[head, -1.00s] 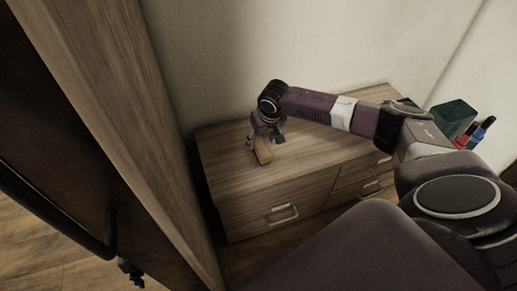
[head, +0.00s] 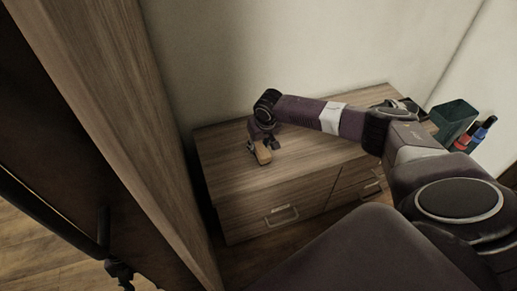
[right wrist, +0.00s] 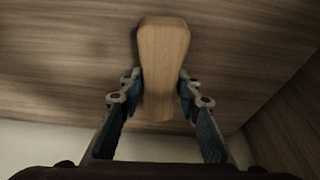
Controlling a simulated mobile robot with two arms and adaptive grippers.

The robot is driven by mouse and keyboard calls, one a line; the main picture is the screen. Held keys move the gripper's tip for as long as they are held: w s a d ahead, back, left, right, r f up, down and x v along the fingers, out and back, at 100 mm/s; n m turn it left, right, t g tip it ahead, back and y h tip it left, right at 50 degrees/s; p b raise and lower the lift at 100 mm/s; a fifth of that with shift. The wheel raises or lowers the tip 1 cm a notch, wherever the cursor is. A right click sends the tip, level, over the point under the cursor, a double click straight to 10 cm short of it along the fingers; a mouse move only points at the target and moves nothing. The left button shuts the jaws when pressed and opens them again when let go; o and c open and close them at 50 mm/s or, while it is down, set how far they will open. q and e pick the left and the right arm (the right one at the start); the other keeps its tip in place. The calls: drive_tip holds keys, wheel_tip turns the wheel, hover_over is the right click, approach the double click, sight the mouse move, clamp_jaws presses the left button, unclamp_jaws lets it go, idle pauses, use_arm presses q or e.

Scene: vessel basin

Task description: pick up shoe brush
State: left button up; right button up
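The shoe brush (head: 263,154) is a small light-wood piece lying on the dresser's wooden top. In the right wrist view the brush (right wrist: 162,62) is a smooth block, wider at its far end, and no bristles show. My right gripper (head: 263,147) is down at the brush. Its two fingers (right wrist: 160,78) are open, one on each side of the brush's middle. The fingertips are very close to its edges; whether they touch cannot be told.
The dresser top (head: 220,150) is clear around the brush. A dark green bin (head: 455,118) and red and blue bottles (head: 478,135) stand at the right. A tall wooden panel (head: 110,110) rises at the left, and a wall is behind the dresser.

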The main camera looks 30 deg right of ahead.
sight(258, 144)
drive_tip(key=c, duration=0.6)
drive_tip(key=shift+r, duration=0.15)
drive_tip(key=shift+r, duration=0.45)
use_arm(q)
drive_tip(key=s+f+p, duration=0.2)
drive_tip(key=s+f, duration=0.1)
drive_tip(key=f, duration=0.4)
drive_tip(key=shift+s+a+f+g, duration=0.2)
drive_tip(key=shift+f+g, duration=0.1)
use_arm(e)
wheel_tip(258, 144, up, 9)
